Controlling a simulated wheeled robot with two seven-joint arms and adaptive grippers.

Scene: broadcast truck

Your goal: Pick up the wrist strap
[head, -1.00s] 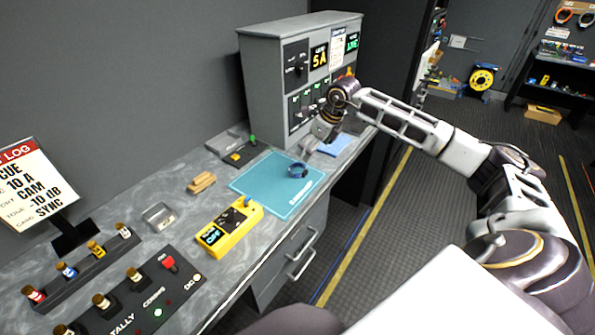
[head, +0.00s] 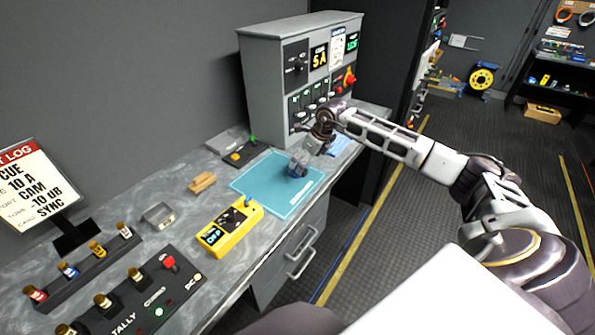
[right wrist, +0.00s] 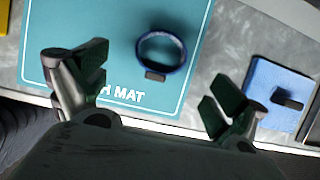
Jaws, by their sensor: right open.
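The wrist strap (right wrist: 162,53) is a dark blue ring with a small dark block on its side. It lies on the teal mat (right wrist: 120,20), which also shows in the head view (head: 262,184). My right gripper (right wrist: 155,82) is open and empty, with its fingers apart on either side of the strap's near side in the right wrist view. My left gripper is not in view.
A yellow tester (head: 229,227) stands at the mat's front left corner. A blue pad (right wrist: 278,88) with a dark piece on it lies right of the mat. A grey console (head: 270,85) rises behind. A small wooden block (head: 202,183) lies left of the mat.

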